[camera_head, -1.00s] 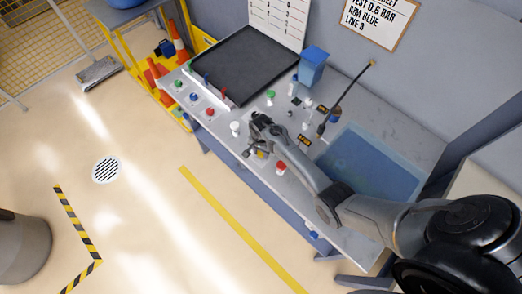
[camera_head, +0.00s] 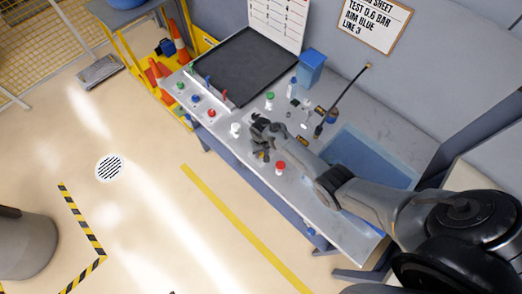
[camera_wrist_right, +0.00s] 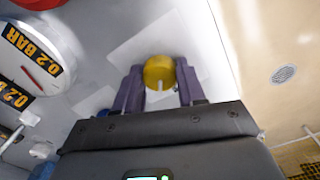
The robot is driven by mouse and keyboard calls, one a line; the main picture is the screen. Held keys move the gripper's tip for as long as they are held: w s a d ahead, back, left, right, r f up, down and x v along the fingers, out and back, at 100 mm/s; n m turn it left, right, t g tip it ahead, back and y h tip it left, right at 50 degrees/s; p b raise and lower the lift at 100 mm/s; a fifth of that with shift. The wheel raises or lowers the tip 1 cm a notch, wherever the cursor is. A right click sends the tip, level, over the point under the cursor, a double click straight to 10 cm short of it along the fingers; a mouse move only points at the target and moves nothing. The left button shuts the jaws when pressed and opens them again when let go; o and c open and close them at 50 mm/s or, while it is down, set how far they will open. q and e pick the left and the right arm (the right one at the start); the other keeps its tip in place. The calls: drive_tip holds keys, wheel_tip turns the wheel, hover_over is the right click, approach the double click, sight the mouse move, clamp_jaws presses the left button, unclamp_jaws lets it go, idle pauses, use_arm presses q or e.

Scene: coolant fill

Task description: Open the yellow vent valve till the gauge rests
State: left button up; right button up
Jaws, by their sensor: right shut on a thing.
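The yellow vent valve (camera_wrist_right: 159,72) shows as a round yellow knob with a pale mark in the right wrist view. My right gripper (camera_wrist_right: 158,88) has its two dark fingers on either side of the knob and is shut on it. In the head view my right gripper (camera_head: 262,150) is low over the front edge of the bench and mostly hides the valve. A round white gauge (camera_wrist_right: 38,58) with a red needle and a "0.2 BAR" label lies left of the valve in the wrist view. My left gripper is out of view.
The grey bench (camera_head: 395,130) holds a black tray (camera_head: 245,65), a blue box (camera_head: 311,67), a red-capped fitting (camera_head: 280,168) and a white fitting (camera_head: 235,130). A blue basin (camera_head: 365,160) is at its right. The floor in front is open.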

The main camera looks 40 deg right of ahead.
drive_tip(key=n, duration=0.6)
drive_tip(key=shift+p, duration=0.3)
idle(0.4)
drive_tip(key=o, duration=1.1)
drive_tip(key=shift+c, duration=0.2)
drive_tip(key=shift+r, duration=0.1)
wheel_tip(320, 180, up, 11)
drive_tip(key=p, duration=0.3)
drive_tip(key=shift+f, duration=0.2)
